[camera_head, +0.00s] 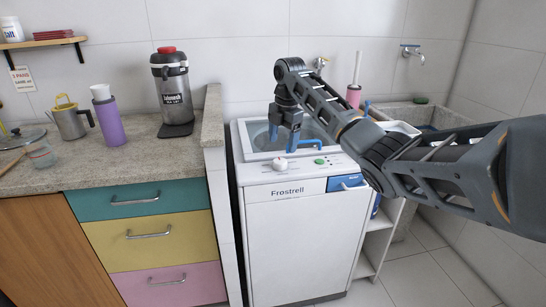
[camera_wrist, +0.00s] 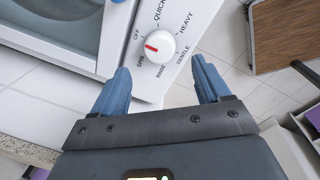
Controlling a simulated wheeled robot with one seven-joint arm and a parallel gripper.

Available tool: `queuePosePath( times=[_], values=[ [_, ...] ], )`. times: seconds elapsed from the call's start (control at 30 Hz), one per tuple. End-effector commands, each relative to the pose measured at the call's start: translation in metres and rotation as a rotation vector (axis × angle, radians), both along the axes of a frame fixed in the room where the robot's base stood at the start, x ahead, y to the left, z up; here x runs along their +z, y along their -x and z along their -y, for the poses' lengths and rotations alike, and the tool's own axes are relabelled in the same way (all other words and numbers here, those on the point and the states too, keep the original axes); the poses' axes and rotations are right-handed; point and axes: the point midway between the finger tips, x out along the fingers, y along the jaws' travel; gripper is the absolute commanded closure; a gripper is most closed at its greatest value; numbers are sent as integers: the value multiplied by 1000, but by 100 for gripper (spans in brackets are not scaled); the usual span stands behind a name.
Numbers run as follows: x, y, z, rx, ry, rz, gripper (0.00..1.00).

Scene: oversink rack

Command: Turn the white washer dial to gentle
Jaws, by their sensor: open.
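The white washer (camera_head: 300,240), marked Frostrell, stands right of the counter. Its white dial (camera_head: 280,163) is at the left of the top control panel, left of a green button (camera_head: 319,161). In the wrist view the dial (camera_wrist: 160,46) has a red mark pointing left, between OFF and SPIN. The GENTLE label (camera_wrist: 183,60) lies to its lower right. My gripper (camera_head: 285,138) is above the panel, pointing down. In the wrist view my gripper (camera_wrist: 161,68) has its blue fingers spread wide and empty, with the dial beyond the tips and apparently untouched.
A blue drawer front (camera_head: 346,182) is at the panel's right. The counter (camera_head: 140,155) with a dispenser (camera_head: 172,88) stands left. A stone sink (camera_head: 420,113) is behind my arm.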

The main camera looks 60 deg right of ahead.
Motion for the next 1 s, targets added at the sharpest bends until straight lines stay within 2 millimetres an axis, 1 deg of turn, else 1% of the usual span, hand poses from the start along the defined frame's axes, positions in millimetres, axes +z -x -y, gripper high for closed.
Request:
queuePosePath(
  times=[0.03, 0.2, 0.3, 0.43, 0.6, 0.83, 1.0],
  values=[
    [-8, 0, -1, -1, -3, -3, 24],
    [-34, -3, 0, -2, -3, -1, 24],
    [-49, -4, 0, -1, -2, -2, 24],
    [-62, -6, 0, -1, -2, 0, 24],
    [-69, -7, 0, 0, -1, 1, 24],
    [-70, -7, 0, 0, 1, 2, 25],
    [-69, -7, 0, -1, 0, 2, 41]
  ],
)
